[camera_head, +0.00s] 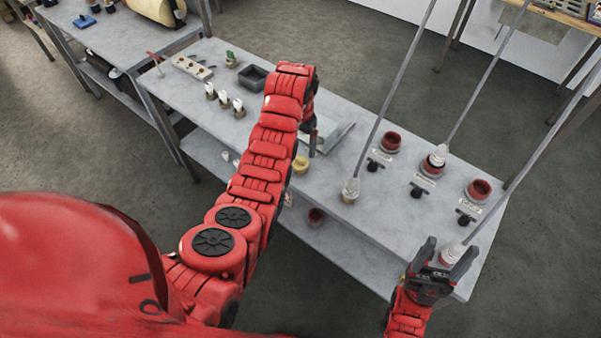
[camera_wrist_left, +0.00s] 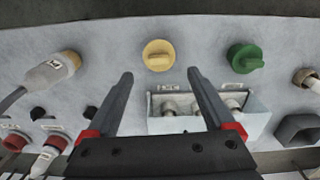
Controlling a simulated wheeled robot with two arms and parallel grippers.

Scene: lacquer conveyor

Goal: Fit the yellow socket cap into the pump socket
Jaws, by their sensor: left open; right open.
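The yellow socket cap (camera_head: 301,165) stands on the table's near side, and shows in the left wrist view (camera_wrist_left: 158,55) just beyond the fingertips. My left gripper (camera_wrist_left: 158,78) is open and empty, with the cap lined up between its spread fingers but apart from them. In the head view the left gripper (camera_head: 312,143) points down close to the cap, partly hidden by my arm. Three red sockets (camera_head: 390,142) stand in a row on the right; their labels are too small to read surely. The middle socket (camera_head: 434,168) holds a white plug. My right gripper (camera_head: 444,262) is open at the near right edge.
A white cabled plug (camera_head: 350,189) stands right of the cap; another (camera_head: 452,254) is by my right gripper. A grey tray (camera_wrist_left: 176,123) lies near the left gripper, with a green cap (camera_wrist_left: 245,58) beside it. Cables rise across the right side.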

